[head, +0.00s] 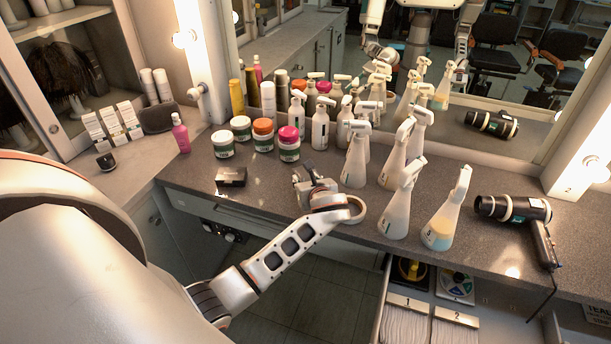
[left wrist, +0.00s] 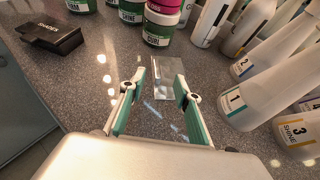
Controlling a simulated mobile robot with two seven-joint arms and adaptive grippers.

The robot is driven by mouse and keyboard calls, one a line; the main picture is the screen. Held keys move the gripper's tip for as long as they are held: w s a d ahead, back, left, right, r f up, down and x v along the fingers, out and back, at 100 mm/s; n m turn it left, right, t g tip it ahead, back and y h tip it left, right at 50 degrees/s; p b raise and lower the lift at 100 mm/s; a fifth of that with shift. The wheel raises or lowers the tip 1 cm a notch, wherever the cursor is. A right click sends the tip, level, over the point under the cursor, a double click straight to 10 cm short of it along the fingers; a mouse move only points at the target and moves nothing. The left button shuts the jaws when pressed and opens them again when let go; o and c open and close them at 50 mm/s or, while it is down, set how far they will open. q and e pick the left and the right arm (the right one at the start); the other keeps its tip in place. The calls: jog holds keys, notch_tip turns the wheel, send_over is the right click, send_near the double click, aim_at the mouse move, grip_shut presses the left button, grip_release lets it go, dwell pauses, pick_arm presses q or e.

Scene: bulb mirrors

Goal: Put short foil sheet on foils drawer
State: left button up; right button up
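A small silvery foil sheet (left wrist: 167,72) lies flat on the grey speckled counter in the left wrist view. My left gripper (left wrist: 160,84) points down at it, with its two green-padded fingers apart and the sheet between and just beyond the tips. Nothing is clearly held. In the head view the left gripper (head: 312,184) is low over the counter, and the wrist hides part of what lies below. An open drawer (head: 378,318) at the lower right holds pale stacks in sections marked 1 (head: 405,325) and 2 (head: 455,330). My right gripper is not directly in view.
White spray bottles (head: 398,205) stand right of the left gripper, with jars (head: 289,146) behind it. A black box (head: 231,176) lies to its left. A hair dryer (head: 515,209) lies at the right.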

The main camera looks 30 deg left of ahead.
aim_at(300, 173)
pick_arm(q)
jog(key=x, duration=0.5)
jog(key=shift+s+a+r, duration=0.15)
jog(key=shift+a+r, duration=0.15)
grip_shut()
